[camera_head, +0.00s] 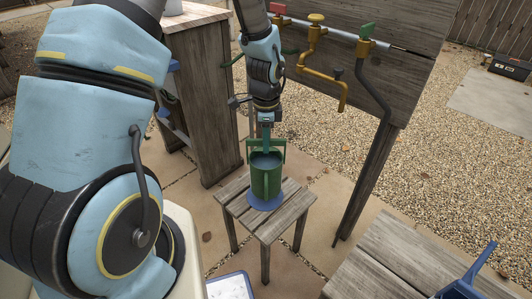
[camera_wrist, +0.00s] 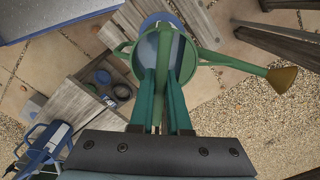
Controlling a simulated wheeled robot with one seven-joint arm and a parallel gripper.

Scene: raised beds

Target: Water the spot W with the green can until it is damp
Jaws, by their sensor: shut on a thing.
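The green can (camera_head: 266,184) is upright at a small wooden stool, over a blue round pad (camera_head: 252,203). I cannot tell whether it touches the pad. My gripper (camera_head: 266,151) comes down from above and is shut on the can's top handle. In the wrist view the gripper fingers (camera_wrist: 162,100) close over the can (camera_wrist: 124,62), with its grey-blue inside showing. Its spout runs right to a brass rose (camera_wrist: 282,78). I see no spot marked W in either view.
The stool (camera_head: 291,212) stands on paving. Behind it a wooden panel carries a yellow tap (camera_head: 316,19), a green tap (camera_head: 367,30) and a dark pipe (camera_head: 374,90). A wooden bench (camera_head: 390,262) is front right; a blue-rimmed white tray (camera_head: 228,287) is at the bottom.

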